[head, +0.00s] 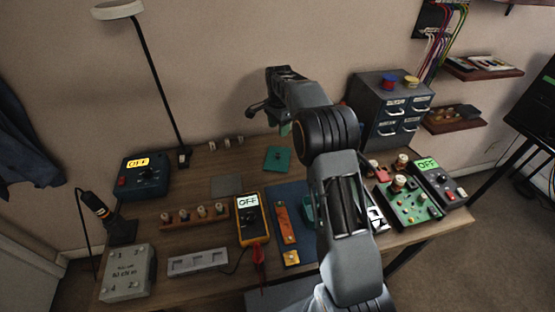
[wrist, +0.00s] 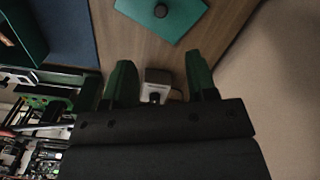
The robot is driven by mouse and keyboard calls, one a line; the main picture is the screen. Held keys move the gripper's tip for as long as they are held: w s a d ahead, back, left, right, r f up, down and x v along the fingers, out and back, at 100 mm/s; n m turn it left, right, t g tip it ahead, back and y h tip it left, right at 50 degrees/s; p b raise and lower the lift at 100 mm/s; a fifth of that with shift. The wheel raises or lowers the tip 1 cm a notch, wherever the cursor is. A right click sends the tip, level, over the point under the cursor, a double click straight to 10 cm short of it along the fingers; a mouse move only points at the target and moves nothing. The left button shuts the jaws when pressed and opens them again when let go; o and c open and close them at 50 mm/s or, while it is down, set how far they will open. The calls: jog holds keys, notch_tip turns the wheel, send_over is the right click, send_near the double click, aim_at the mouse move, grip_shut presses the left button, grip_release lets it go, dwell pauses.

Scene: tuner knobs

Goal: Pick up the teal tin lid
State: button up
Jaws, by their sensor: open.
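The teal tin lid (head: 278,159), a flat square plate with a small dark knob, lies on the wooden table near its back edge. In the wrist view the lid (wrist: 165,14) is at the top, cut off by the frame, with its dark knob in sight. My gripper (wrist: 160,80) is open, its two green fingers apart and not touching the lid. In the head view it is up by the wall, above and behind the lid, and partly hidden by my arm.
A small pale block (wrist: 160,84) shows between the fingers, below them. A teal container (head: 307,209) stands on the blue mat (head: 286,194), partly behind my arm. A drawer cabinet (head: 390,108) stands at right. Bare wood surrounds much of the lid.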

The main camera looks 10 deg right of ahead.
aim_at(278, 154)
notch_tip(278, 154, down, 14)
jog(key=shift+a+r+p, duration=0.15)
jog(key=shift+r+p, duration=0.1)
jog(key=shift+p, duration=0.35)
jog(key=shift+c, duration=0.4)
grip_shut()
